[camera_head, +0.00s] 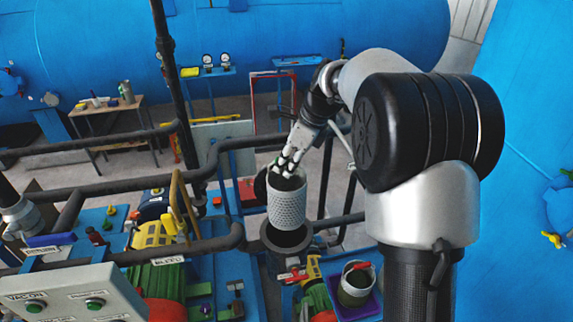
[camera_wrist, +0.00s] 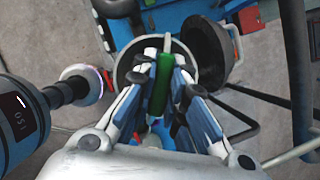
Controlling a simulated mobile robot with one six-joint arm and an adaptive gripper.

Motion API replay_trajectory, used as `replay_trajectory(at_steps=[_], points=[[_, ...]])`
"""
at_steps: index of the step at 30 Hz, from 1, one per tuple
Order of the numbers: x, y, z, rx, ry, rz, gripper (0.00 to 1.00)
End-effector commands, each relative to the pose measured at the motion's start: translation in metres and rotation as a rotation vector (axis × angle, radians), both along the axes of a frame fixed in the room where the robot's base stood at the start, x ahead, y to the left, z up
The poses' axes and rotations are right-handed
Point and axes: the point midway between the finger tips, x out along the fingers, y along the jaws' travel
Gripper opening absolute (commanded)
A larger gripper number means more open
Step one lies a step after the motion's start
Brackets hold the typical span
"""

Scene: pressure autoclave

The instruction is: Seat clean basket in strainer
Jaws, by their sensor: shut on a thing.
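The clean basket (camera_head: 288,208), a light grey perforated cylinder, hangs upright from my gripper (camera_head: 289,166) in the head view. My gripper is shut on its handle; the green grip (camera_wrist: 160,85) shows between the fingers (camera_wrist: 162,88) in the wrist view. The strainer (camera_head: 286,249) has a dark round opening directly below the basket. The basket's lower end overlaps the far part of this opening; I cannot tell whether it is just above the rim or slightly inside. In the wrist view the basket's round rim (camera_wrist: 122,72) is partly hidden by the fingers.
A dark round lid (camera_wrist: 208,52) stands open beside the strainer. A container (camera_head: 356,285) with a red-handled item sits in a purple tray (camera_head: 362,311) at lower right. Black pipes (camera_head: 120,258), a yellow-and-green pump (camera_head: 155,255) and a control panel (camera_head: 75,298) crowd the left.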

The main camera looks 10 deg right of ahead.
Motion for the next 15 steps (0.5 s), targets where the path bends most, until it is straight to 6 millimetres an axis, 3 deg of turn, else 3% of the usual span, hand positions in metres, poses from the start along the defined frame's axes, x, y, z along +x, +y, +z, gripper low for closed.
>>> replay_trajectory(at_steps=[9,15], points=[[0.000,0.000,0.002,0.004,0.000,0.001,0.00],[0.000,0.000,-0.017,0.004,0.000,0.001,0.00]])
